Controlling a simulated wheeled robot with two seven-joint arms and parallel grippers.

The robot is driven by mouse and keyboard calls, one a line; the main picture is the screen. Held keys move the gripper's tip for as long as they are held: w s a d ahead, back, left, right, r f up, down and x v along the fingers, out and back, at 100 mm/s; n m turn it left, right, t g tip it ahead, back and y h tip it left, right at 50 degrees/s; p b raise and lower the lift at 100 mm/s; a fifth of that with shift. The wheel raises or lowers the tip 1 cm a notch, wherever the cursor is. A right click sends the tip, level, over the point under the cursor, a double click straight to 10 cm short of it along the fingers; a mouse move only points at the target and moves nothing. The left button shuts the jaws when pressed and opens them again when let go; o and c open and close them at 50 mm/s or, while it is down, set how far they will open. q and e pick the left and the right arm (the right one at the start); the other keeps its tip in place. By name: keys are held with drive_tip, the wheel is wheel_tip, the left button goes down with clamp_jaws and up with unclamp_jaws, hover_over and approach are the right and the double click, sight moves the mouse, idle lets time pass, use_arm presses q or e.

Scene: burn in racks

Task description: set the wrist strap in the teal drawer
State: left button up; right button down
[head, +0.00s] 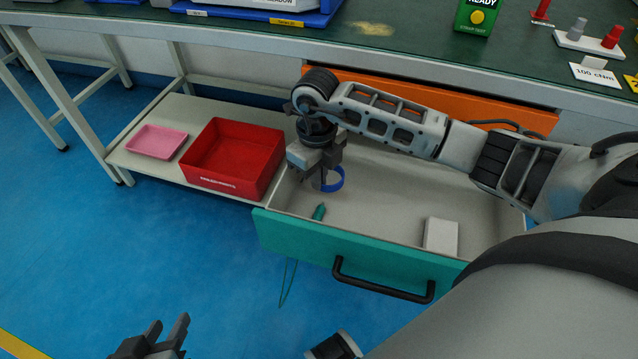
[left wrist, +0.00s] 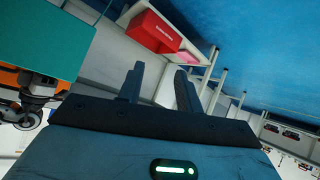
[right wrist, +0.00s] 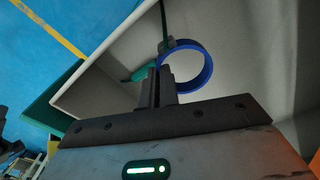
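The teal drawer (head: 350,256) is pulled open under the bench. The wrist strap, a blue band (head: 333,180), is at my right gripper (head: 318,178), inside the drawer's left end. In the right wrist view the fingers (right wrist: 165,88) are close together with the blue band (right wrist: 208,70) between or against their tips. A thin green cord (head: 288,282) hangs over the drawer front; a green cord also runs past the fingertips in the right wrist view (right wrist: 163,15). My left gripper (head: 166,340) is open and empty, low in front of the drawer.
In the drawer lie a small teal piece (head: 319,212) and a white box (head: 441,236). An orange drawer (head: 480,105) is above. A red bin (head: 233,158) and pink tray (head: 157,141) stand on the shelf at left. The drawer's middle floor is clear.

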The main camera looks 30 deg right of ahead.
drive_tip(key=shift+s+f, duration=0.1)
drive_tip(key=shift+f, duration=1.05)
drive_tip(key=shift+r, duration=0.1)
drive_tip(key=shift+f+b, duration=0.35)
drive_tip(key=shift+f, duration=0.25)
drive_tip(key=c, duration=1.6)
unclamp_jaws()
drive_tip(key=shift+c, duration=0.2)
use_arm(q)
drive_tip(key=shift+d+r+t, duration=0.3)
drive_tip(key=shift+r+t, duration=0.1)
drive_tip(key=shift+r, duration=0.15)
